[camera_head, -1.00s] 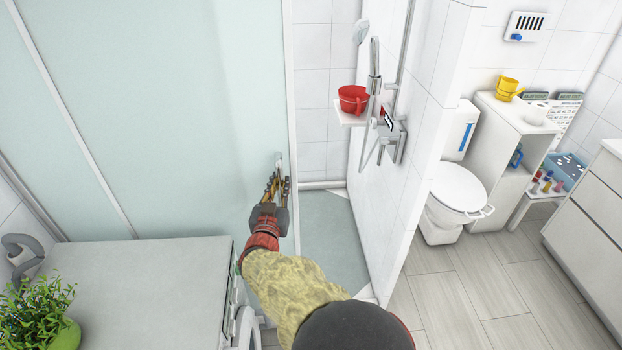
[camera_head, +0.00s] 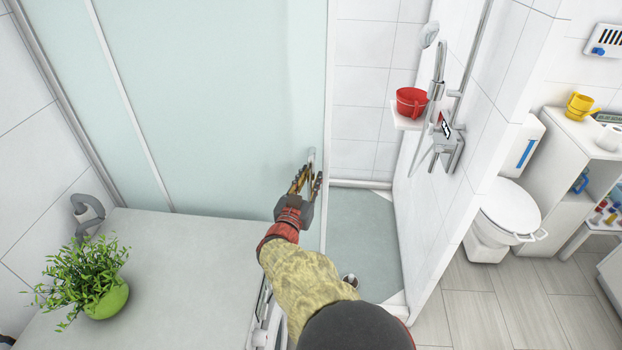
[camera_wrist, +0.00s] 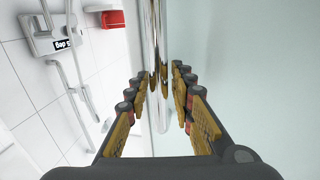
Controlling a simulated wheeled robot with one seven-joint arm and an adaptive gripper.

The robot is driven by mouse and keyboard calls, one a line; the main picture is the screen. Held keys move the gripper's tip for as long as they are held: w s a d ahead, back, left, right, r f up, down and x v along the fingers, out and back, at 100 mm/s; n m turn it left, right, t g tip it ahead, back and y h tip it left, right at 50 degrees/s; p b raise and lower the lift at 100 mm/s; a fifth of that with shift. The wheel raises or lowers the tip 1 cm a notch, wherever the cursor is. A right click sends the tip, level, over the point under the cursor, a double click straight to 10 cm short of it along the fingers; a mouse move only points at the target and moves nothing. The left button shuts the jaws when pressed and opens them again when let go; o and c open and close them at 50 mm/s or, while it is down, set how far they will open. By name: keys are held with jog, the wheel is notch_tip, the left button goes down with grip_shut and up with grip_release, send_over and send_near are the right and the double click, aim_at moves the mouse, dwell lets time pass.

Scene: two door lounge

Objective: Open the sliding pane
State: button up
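The sliding pane (camera_head: 230,110) is a pale frosted sheet with a white edge, standing left of an open gap into the shower. The pane also fills the right of the wrist view (camera_wrist: 255,60). Its handle is a vertical chrome bar, seen near the pane's edge in the head view (camera_head: 311,155) and upright in the wrist view (camera_wrist: 157,35). My gripper (camera_head: 310,182) is at the handle. In the wrist view my gripper's fingers (camera_wrist: 160,78) lie on either side of the bar and appear closed in on it; the exact contact is partly hidden.
A grey-topped counter (camera_head: 190,250) with a potted plant (camera_head: 90,280) stands at left front. A toilet (camera_head: 505,215) stands farther right.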

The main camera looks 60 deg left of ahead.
jog(key=shift+o, duration=0.8)
jog(key=v, duration=0.7)
jog(key=shift+d, duration=0.2)
jog(key=shift+s, duration=0.15)
